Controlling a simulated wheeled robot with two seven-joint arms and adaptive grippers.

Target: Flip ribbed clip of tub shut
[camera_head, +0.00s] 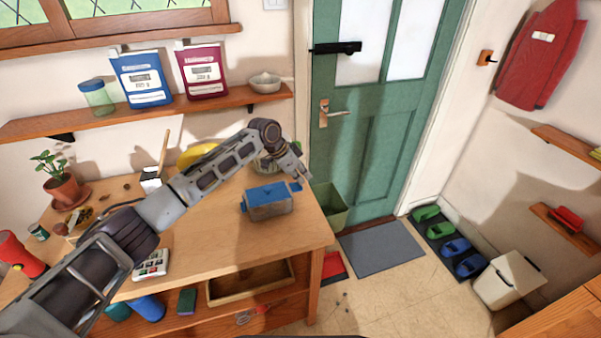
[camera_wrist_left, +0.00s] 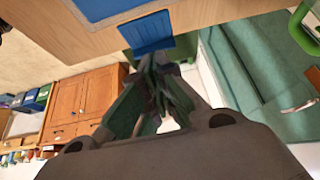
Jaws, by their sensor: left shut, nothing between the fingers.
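The tub (camera_head: 270,209) has a grey body and a blue lid, and stands on the wooden bench near its right end. A blue clip (camera_head: 295,187) sticks outward at the lid's right end. In the left wrist view this ribbed clip (camera_wrist_left: 152,32) stands out beside the blue lid (camera_wrist_left: 102,8). Another blue tab shows at the tub's left end. My left gripper (camera_head: 305,175) is shut and empty, just above and beyond the clip in the head view. Its fingers (camera_wrist_left: 155,65) point toward the clip in the wrist view; I cannot tell whether they touch it. My right gripper is not in view.
A green bin (camera_head: 329,207) stands on the floor by the bench's right end. Behind my left arm are a yellow item (camera_head: 196,154) and a bowl-like thing, partly hidden. A plant pot (camera_head: 64,189) stands at the left. Bench top in front of the tub is clear.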

